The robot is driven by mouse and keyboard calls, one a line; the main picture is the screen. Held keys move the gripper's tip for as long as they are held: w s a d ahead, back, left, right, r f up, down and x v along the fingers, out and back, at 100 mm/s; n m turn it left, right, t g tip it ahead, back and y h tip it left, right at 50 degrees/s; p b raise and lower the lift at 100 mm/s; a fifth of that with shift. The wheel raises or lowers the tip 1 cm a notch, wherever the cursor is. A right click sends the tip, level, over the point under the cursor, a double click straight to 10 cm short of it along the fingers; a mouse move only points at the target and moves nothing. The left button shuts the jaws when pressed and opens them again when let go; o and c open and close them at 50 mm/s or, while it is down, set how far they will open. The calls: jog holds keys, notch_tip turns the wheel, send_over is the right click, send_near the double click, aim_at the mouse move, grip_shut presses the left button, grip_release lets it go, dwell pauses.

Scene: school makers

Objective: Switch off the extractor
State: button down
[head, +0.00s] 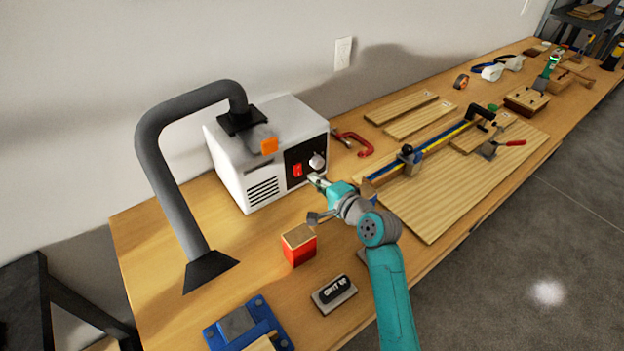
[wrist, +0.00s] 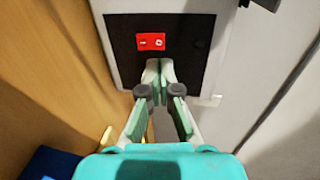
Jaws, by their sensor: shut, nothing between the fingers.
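The extractor (head: 262,140) is a white box with a grey hose and hood, standing on the bench against the wall. Its black front panel carries a red rocker switch (head: 297,170) and a pale round knob (head: 317,161). In the wrist view the red switch (wrist: 151,41) shows white marks, and its pressed side is not clear. My gripper (head: 314,178) is shut and empty, in front of the panel. In the wrist view its fingertips (wrist: 158,66) point at the panel close to the switch; I cannot tell whether they touch it.
A red block with a tan top (head: 298,244), a black-topped eraser-like block (head: 334,293) and a blue fixture (head: 245,325) lie in front of the extractor. A red clamp (head: 354,142) lies right of it. Boards and a long blue-yellow clamp fill the bench to the right.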

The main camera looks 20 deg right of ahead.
jog(key=r+v, duration=0.1)
jog(key=v, duration=0.6)
jog(key=shift+r, duration=0.35)
jog(key=shift+s, duration=0.1)
